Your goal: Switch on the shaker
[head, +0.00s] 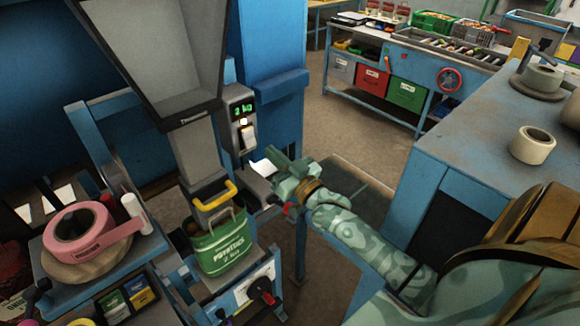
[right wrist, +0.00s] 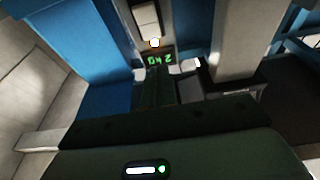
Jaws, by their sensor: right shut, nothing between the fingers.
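A grey control box (head: 239,120) shows a green "2 kg" display, a lit lamp below it and a pale rocker switch (head: 248,136). In the right wrist view the display (right wrist: 159,60) appears upside down, with the rocker (right wrist: 147,18) above it. My right gripper (head: 274,165) is shut and empty, below and right of the box in the head view, apart from it. A green potato sack (head: 221,243) hangs under the grey hopper's spout. Below it is a panel with a red and black knob (head: 266,291). I cannot tell which control is the shaker's.
The grey hopper (head: 160,60) and blue frame stand left of my right arm. A pink tape roll (head: 79,229) lies on the left stand. A blue workbench (head: 480,140) with rolls is at the right. A bench with coloured bins stands behind. Open floor lies between.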

